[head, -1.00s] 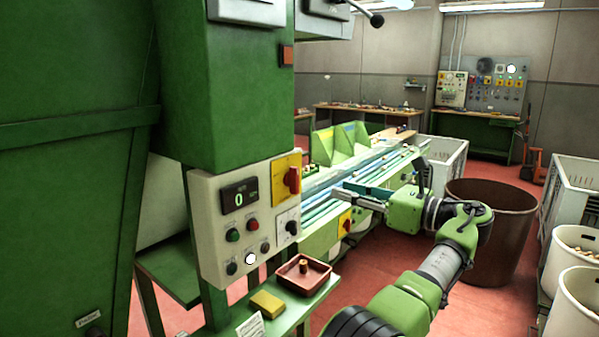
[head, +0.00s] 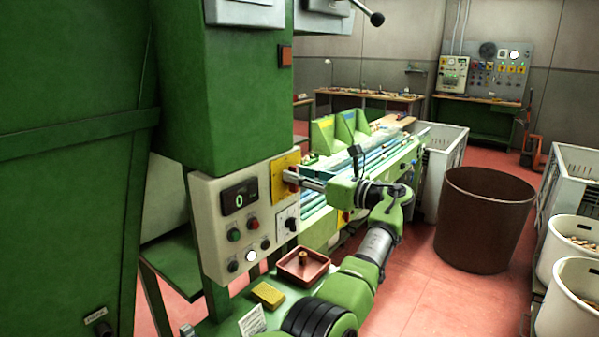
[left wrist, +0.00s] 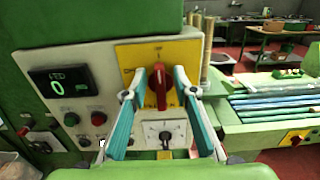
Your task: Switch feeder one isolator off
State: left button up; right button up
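A red rotary handle on a yellow plate (head: 284,164) sits at the upper right of a cream control panel (head: 209,216). In the left wrist view the red handle (left wrist: 159,88) stands upright on its yellow plate (left wrist: 190,50). My left gripper (head: 291,179) is at this handle, its fingers hiding most of it in the head view. In the left wrist view my left gripper (left wrist: 160,75) is open, one finger on each side of the handle, with gaps visible. Any label naming the isolator is too small to read. My right gripper is out of view.
Below the handle is a black selector dial (left wrist: 165,136). The panel also has a display (head: 239,197) reading 0 and several buttons. A red tray (head: 302,266) and yellow block (head: 268,294) lie on the shelf below. Another red-and-yellow switch (left wrist: 295,138) is on the conveyor behind.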

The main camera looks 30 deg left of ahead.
pick_arm(q)
grip_shut()
jog(key=shift+s+n, duration=0.1)
jog(key=shift+n, duration=0.2)
jog(key=n+b, duration=0.3)
jog(key=n, duration=0.2)
jog(key=s+f+n+b, duration=0.1)
jog(key=n+b, duration=0.3)
jog(key=n, duration=0.2)
jog(key=f+n+b, duration=0.1)
jog(key=n+b, duration=0.3)
jog(key=n, duration=0.2)
jog(key=shift+s, duration=0.3)
jog(key=shift+n, duration=0.3)
grip_release()
